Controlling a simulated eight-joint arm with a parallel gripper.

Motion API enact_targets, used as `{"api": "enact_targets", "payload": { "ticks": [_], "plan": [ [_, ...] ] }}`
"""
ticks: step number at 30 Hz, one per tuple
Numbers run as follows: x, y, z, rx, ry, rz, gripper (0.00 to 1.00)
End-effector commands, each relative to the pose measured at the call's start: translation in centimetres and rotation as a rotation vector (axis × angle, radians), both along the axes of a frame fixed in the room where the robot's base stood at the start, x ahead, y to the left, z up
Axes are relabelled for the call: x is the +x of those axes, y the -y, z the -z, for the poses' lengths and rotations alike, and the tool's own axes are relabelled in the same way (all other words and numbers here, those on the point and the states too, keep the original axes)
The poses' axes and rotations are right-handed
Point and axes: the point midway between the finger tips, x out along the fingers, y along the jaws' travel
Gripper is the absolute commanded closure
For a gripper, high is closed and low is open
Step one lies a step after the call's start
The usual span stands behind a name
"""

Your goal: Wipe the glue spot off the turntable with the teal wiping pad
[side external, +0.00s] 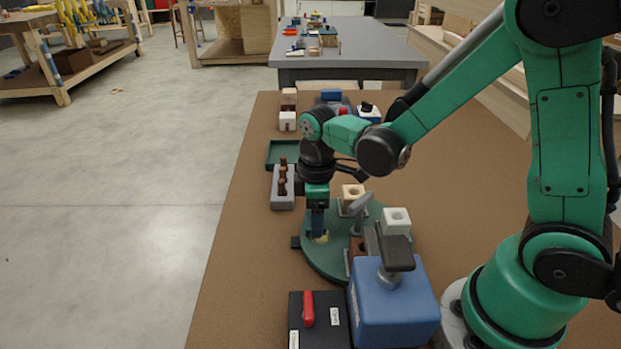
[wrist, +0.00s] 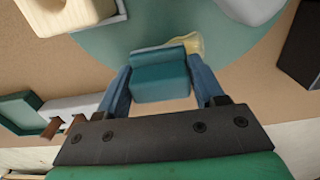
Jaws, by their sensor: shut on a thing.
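My gripper (side external: 318,222) points down over the left part of the green turntable (side external: 322,262). In the wrist view my gripper (wrist: 162,85) is shut on the teal wiping pad (wrist: 160,78), with a blue finger on each side of it. The pad is at the turntable's surface; whether it touches cannot be told. The yellowish glue spot (wrist: 194,44) shows just beyond the pad in the wrist view, partly hidden by it. In the side view the glue spot (side external: 321,238) lies at the foot of the fingers. The turntable also shows in the wrist view (wrist: 120,48).
Cream (side external: 352,194) and white (side external: 397,221) blocks with holes stand on or beside the turntable. A blue box with a dark-topped knob (side external: 392,300) and a black box with a red lever (side external: 308,308) stand in front. A grey rack with brown pegs (side external: 283,190) and a green tray (side external: 283,153) lie behind left.

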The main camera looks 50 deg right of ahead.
Motion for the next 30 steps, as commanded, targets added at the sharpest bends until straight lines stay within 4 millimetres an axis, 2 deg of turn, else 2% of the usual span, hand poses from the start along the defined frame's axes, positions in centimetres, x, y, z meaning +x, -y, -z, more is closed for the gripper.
{"api": "enact_targets", "payload": {
  "ticks": [2,5,8,12,14,17,23,26,30],
  "plan": [
    [0.3,0.4,-0.5,-0.001,0.001,0.001,0.87],
    [-0.4,-0.5,0.0,-0.001,0.001,-0.003,0.87],
    [-1.2,-1.1,-0.6,-0.001,0.001,-0.003,0.87],
    [-2.0,-2.0,0.2,-0.001,0.001,-0.004,0.87],
    [-2.5,-2.4,-0.6,-0.001,0.001,-0.003,0.87],
    [-3.1,-3.0,-0.3,-0.001,0.001,-0.003,0.87],
    [-1.8,-1.8,0.0,-0.001,0.001,0.004,0.87],
    [-1.2,-1.1,-0.6,-0.001,0.001,0.004,0.87],
    [-0.2,-0.2,0.0,-0.001,0.001,0.003,0.87]
  ]
}}
